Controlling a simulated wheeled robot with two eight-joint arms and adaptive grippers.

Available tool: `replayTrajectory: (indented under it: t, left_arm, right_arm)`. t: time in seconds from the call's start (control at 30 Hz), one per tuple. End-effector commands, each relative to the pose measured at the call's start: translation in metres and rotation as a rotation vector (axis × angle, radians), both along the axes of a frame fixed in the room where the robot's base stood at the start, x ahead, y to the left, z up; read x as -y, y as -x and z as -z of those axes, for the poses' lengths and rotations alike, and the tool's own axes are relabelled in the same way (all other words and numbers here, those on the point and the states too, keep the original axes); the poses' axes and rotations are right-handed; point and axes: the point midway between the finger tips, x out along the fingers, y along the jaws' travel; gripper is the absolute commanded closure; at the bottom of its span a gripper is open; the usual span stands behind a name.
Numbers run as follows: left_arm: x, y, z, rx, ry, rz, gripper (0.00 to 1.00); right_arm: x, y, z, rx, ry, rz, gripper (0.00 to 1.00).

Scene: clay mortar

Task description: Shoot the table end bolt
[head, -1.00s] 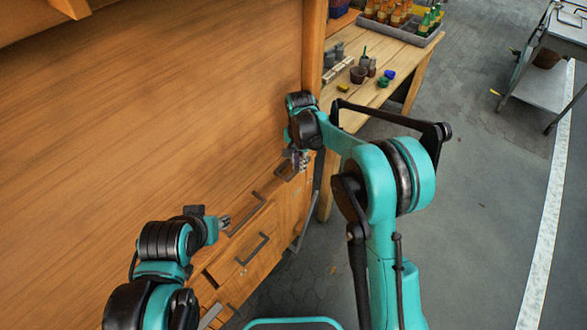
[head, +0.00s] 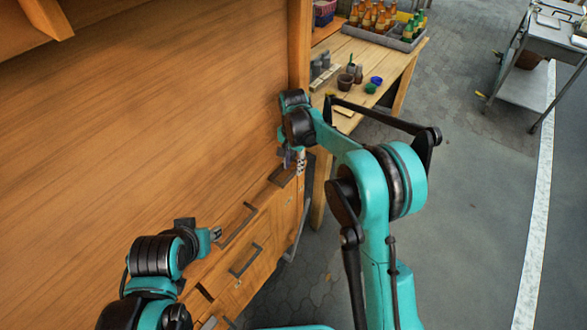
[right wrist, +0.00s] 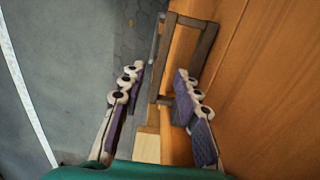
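My right gripper (head: 293,160) is at the right end of the wooden cabinet, by its upright post. In the right wrist view it (right wrist: 158,80) is open, with its two purple-padded fingers apart. A dark bar-shaped fitting (right wrist: 164,62) stands off the wood ahead of and partly between the fingertips; I cannot tell whether they touch it. I cannot make out for sure which fitting is the table end bolt. My left gripper (head: 215,234) is near a dark drawer handle (head: 237,225); its finger gap is too small to read.
A second dark handle (head: 246,262) is on the cabinet front below. A wooden table (head: 385,62) behind carries a crate of bottles (head: 402,40) and small pots. A metal cart (head: 530,75) stands far right. The paved floor (head: 480,215) to the right is clear.

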Motion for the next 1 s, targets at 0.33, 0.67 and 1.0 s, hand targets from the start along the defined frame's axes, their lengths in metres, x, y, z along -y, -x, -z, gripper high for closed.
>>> replayTrajectory:
  t: [0.33,0.67,1.0]
  left_arm:
    - [0.0,0.0,0.0,0.0,0.0,0.0,0.64]
    - [0.0,0.0,0.0,0.0,0.0,0.0,0.64]
    - [0.0,0.0,0.0,0.0,0.0,0.0,0.64]
  right_arm:
    - [0.001,-0.001,-0.074,0.001,0.001,0.001,0.68]
    - [0.001,-0.001,-0.097,0.001,0.001,0.001,0.68]
    - [0.001,-0.001,-0.096,0.001,0.001,0.001,0.68]
